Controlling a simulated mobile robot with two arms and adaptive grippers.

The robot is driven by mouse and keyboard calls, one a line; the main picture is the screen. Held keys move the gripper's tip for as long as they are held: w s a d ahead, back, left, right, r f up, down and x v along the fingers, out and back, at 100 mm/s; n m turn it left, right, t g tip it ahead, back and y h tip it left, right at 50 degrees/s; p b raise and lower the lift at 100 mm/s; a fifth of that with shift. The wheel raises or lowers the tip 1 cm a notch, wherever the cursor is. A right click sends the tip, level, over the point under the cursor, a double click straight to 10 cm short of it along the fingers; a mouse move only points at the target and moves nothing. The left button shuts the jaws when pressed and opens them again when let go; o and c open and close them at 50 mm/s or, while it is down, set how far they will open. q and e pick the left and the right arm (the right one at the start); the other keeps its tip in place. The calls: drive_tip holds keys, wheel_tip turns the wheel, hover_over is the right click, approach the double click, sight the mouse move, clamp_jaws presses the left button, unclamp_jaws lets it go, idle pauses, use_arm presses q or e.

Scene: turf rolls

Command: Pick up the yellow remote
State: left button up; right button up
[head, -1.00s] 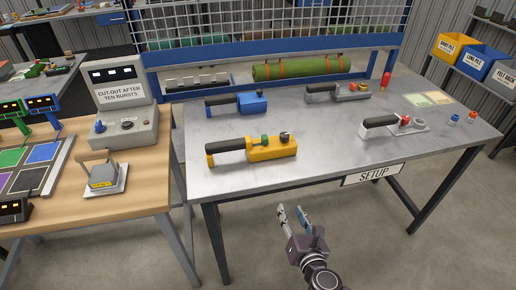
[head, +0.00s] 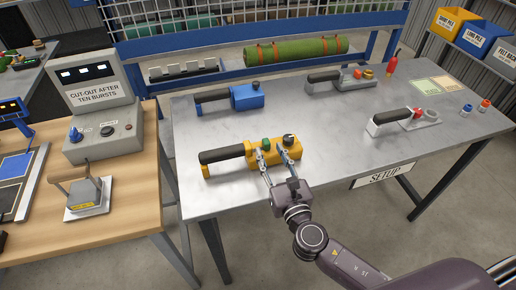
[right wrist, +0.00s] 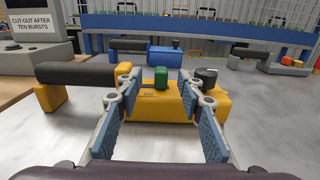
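The yellow remote (head: 251,161) lies on the grey metal table with its black handle (head: 221,155) to the left. It has a green button and a black knob on top. My right gripper (head: 273,160) is at its front side, over the button end. In the right wrist view my right gripper (right wrist: 157,88) is open, with blue finger pads spread apart. The yellow remote (right wrist: 160,108) shows between and just beyond the fingertips, its green button (right wrist: 161,77) near the middle. I cannot tell whether the fingers touch it. My left gripper is not in view.
A blue remote (head: 246,97) lies behind, with grey remotes (head: 357,77) to the right, another (head: 419,118) nearer. A green turf roll (head: 295,50) rests at the back. A wooden bench with a control box (head: 103,117) stands left. Open tabletop lies right of the yellow remote.

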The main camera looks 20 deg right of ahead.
sight(267, 142)
drive_tip(key=shift+w+r+p, duration=0.2)
drive_tip(key=shift+w+p, duration=0.05)
drive_tip(key=shift+w, duration=0.3)
drive_tip(key=shift+w+r+p, duration=0.2)
drive_tip(key=shift+w, duration=0.35)
drive_tip(key=shift+w+f, duration=0.2)
drive_tip(key=shift+w, duration=1.05)
drive_tip(key=shift+w+f, duration=0.1)
drive_tip(key=shift+w, duration=0.15)
drive_tip(key=shift+c, duration=0.2)
drive_tip(key=c, duration=0.8)
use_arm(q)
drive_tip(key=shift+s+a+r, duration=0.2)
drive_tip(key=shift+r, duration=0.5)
use_arm(e)
clamp_jaws()
